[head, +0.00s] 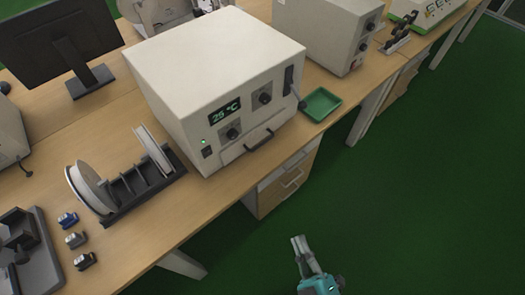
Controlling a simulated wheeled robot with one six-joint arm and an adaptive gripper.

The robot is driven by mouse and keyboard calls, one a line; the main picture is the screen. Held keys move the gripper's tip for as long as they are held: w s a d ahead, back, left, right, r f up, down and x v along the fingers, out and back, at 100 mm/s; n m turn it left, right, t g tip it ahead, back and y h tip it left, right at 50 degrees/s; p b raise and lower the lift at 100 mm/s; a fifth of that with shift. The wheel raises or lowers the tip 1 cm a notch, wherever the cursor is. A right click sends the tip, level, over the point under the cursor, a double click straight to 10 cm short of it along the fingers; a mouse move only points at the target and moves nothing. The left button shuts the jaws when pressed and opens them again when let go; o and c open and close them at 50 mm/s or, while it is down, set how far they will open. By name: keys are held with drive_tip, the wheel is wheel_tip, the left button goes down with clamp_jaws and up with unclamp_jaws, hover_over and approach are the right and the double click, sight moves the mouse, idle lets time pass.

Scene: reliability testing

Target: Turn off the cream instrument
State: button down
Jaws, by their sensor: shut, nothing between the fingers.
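The cream instrument (213,78) is a large box on the wooden bench in the head view. Its front has a lit display (225,111) reading 25 °C, two dark knobs, a black handle (258,140) and a dark vertical part at the right. A green light (202,141) glows at the front's left, above a small black switch (207,152). The switch's position is too small to tell. My gripper (298,240) is at the bottom of the view, over the green floor in front of the bench. It is shut and empty, well apart from the instrument.
A spool rack (148,196) stands left of the instrument, with small clips (75,240) nearby. A green tray (320,104) sits at its right, beside another cream-grey box (330,28). A monitor (60,38) stands at the back left. The floor before the bench is clear.

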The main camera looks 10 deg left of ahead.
sight(209, 151)
drive_tip(key=w+a+n+g+y, duration=0.4)
drive_tip(key=w+a+n, duration=0.5)
drive_tip(key=a+n, duration=0.3)
drive_tip(key=a+y, duration=0.1)
drive_tip(key=a, duration=0.1)
drive_tip(key=shift+w+a+g+y, duration=0.2)
drive_tip(key=shift+a+g+y, duration=0.1)
drive_tip(key=shift+g, duration=0.1)
drive_tip(key=shift+r, duration=0.1)
drive_tip(key=x, duration=1.3)
drive_tip(key=shift+w+a+r, duration=0.1)
drive_tip(key=shift+a, duration=0.15)
drive_tip(key=shift+w+a, duration=0.15)
drive_tip(key=shift+a+r, duration=0.1)
drive_tip(key=shift+w+a, duration=0.1)
drive_tip(key=shift+w, duration=0.05)
drive_tip(key=shift+r, duration=0.1)
